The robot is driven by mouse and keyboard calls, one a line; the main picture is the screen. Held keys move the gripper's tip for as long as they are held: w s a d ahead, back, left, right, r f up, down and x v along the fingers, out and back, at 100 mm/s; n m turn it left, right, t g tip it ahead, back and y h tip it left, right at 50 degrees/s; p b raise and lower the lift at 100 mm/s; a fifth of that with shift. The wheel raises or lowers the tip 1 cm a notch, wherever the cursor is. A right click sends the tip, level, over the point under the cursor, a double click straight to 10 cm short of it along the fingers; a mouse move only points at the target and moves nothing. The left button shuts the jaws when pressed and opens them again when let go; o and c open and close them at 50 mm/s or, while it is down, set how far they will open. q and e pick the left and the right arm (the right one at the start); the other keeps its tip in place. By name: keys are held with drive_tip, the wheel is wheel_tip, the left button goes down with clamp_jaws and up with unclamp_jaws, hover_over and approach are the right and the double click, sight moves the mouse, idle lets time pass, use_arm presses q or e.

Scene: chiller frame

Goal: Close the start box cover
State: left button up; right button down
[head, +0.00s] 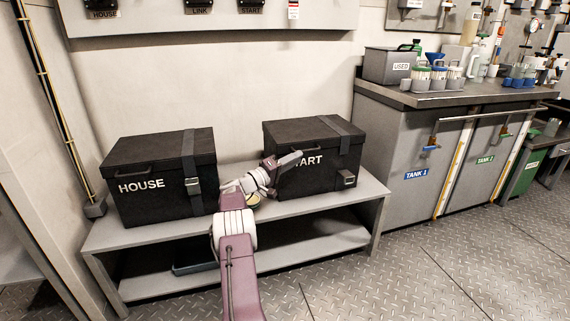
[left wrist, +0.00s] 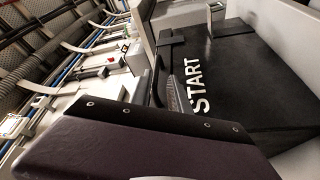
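The black start box (head: 318,160) stands on the right part of a low grey bench, with START in white on its front. Its lid (head: 312,131) lies flat on the box and looks down. A strap with a buckle (head: 347,179) runs down its right side. My left gripper (head: 284,161) is at the box's upper left front, covering the first letters of its label. I cannot tell whether its fingers touch the box or are apart. In the left wrist view the box front (left wrist: 236,75) shows sideways, partly hidden by the gripper's purple body.
A matching black HOUSE box (head: 152,186) stands on the bench (head: 240,223) to the left, close to my forearm. A grey cabinet (head: 398,150) with a used bin (head: 388,66) and bottles stands to the right. The metal floor (head: 400,275) in front is clear.

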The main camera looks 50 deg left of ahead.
use_arm(q)
drive_tip(key=s, duration=0.1)
drive_tip(key=s+p, duration=0.1)
drive_tip(key=s, duration=0.2)
drive_tip(key=shift+s+a+f+p, duration=0.25)
drive_tip(key=shift+a+f+p, duration=0.05)
drive_tip(key=shift+f+p, duration=0.05)
